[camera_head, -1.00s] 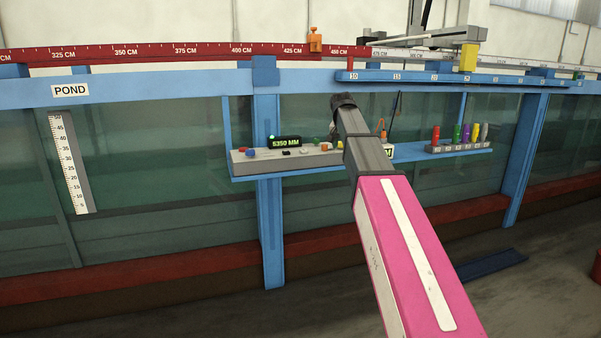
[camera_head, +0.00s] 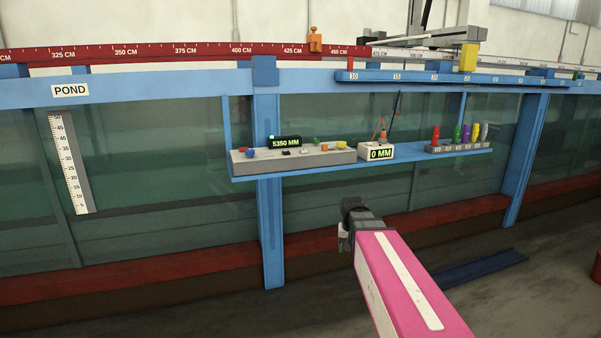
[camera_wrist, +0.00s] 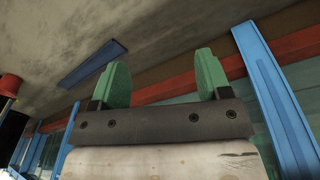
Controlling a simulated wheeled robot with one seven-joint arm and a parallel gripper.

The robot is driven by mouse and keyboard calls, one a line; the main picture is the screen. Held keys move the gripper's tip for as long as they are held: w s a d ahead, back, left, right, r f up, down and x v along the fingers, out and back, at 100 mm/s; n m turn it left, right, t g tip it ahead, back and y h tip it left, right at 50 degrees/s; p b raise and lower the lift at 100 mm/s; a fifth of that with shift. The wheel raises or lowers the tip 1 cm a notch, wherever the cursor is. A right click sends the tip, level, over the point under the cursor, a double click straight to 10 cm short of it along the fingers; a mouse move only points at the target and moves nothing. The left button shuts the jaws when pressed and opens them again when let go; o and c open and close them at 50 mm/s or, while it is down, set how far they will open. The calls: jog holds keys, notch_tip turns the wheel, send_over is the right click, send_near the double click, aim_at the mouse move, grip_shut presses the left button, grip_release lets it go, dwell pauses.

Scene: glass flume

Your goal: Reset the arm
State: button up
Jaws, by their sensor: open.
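My arm, with a pink link and a dark grey wrist, reaches in from the lower right in the head view. My gripper shows at its far end, below the blue shelf (camera_head: 330,168) and in front of the lower part of the flume; its fingers are hard to make out there. In the wrist view my gripper (camera_wrist: 162,82) has two green fingers standing well apart, with nothing between them. It is open and touches nothing that I can see.
On the shelf stand a grey control box (camera_head: 290,160) reading 5350 MM, a small box (camera_head: 377,152) reading 0 MM and a rack (camera_head: 460,147) of coloured pegs. A blue post (camera_head: 271,210) stands left of my gripper. A dark blue bar (camera_head: 478,268) lies on the floor.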

jog(key=s+f+n+g, duration=0.1)
jog(key=s+f, duration=0.9)
jog(key=s, duration=0.3)
jog(key=shift+s+d+f+y, duration=0.15)
jog(key=shift+s+f+y, duration=0.1)
jog(key=shift+f+y, duration=0.05)
jog(key=shift+c, duration=0.4)
dwell(0.4)
